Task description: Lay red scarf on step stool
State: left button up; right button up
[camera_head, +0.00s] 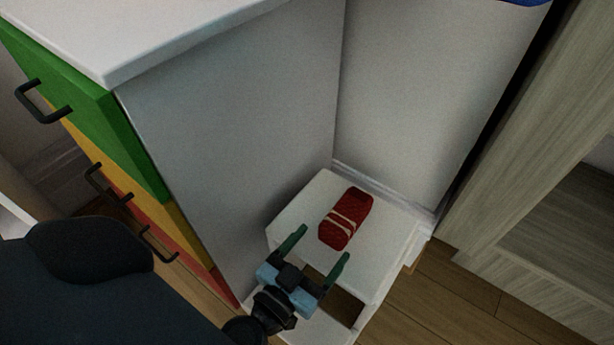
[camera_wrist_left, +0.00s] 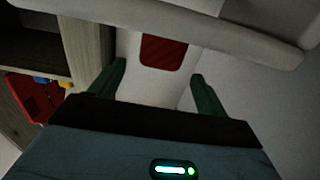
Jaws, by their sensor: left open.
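The red scarf (camera_head: 346,218), folded with pale stripes, lies flat on the top of the white step stool (camera_head: 298,206). In the left wrist view the scarf (camera_wrist_left: 163,53) shows as a red patch between the finger lines, on the white stool top (camera_wrist_left: 150,88). My left gripper (camera_head: 318,247) is open, its green fingers apart and empty, near the front edge of the stool top. The scarf is beyond the fingertips, clear of them. My right gripper is in neither view.
A white cabinet with green, yellow and red drawers (camera_head: 109,142) stands left of the stool. A white wall (camera_head: 420,90) is behind it. A grey wooden shelf unit (camera_head: 530,170) stands at right, with wooden floor (camera_head: 425,305) between.

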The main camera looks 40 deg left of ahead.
pick_arm(q)
jog(key=s, duration=0.3)
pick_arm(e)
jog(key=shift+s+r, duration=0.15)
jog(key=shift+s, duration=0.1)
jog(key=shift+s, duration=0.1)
